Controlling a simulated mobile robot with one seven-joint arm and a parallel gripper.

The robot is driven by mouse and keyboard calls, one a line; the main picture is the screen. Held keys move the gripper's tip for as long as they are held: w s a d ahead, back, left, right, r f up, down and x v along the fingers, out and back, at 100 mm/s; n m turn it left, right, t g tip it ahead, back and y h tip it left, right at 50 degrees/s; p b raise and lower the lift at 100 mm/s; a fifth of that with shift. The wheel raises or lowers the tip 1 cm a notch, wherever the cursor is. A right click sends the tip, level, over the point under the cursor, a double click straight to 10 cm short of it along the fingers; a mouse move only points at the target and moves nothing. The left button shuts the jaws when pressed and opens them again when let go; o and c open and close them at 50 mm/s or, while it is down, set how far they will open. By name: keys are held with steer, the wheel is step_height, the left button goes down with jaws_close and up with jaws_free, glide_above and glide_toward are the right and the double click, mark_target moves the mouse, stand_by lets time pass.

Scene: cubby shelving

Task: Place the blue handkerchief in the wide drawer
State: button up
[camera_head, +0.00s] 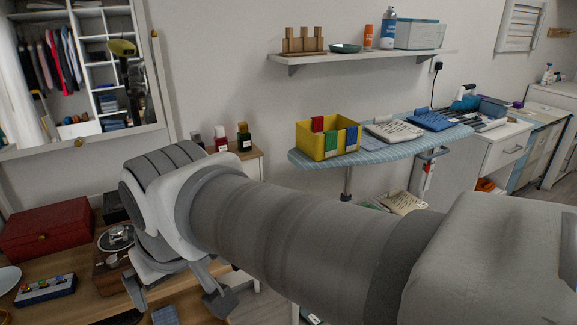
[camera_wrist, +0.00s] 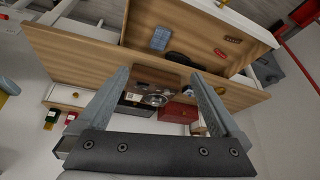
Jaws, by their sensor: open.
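My gripper (camera_wrist: 160,76) is open, with nothing between its fingers; it also shows in the head view (camera_head: 178,293), above the wooden dresser. In the wrist view, a wide drawer (camera_wrist: 150,14) stands pulled out, with a wooden inside and a white outer edge. A small folded blue cloth (camera_wrist: 160,38), which looks like the handkerchief, lies flat inside, beyond my fingertips and apart from them. A blue piece (camera_head: 165,316) at the bottom edge of the head view looks like the same cloth. My arm hides much of the dresser there.
The drawer also holds a dark item (camera_wrist: 182,59) and small red and brown items. A red box (camera_head: 45,231), a watch case (camera_head: 115,245) and a small tray (camera_head: 45,288) stand on the dresser. An ironing board (camera_head: 385,150) with a yellow bin (camera_head: 328,140) stands beyond my arm.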

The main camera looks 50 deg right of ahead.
steer(key=shift+s+f, duration=0.25)
steer(key=shift+s, duration=0.75)
step_height(320, 180, up, 16)
steer(key=p, duration=1.5)
steer(key=shift+f+p, duration=0.2)
steer(key=shift+p, duration=0.1)
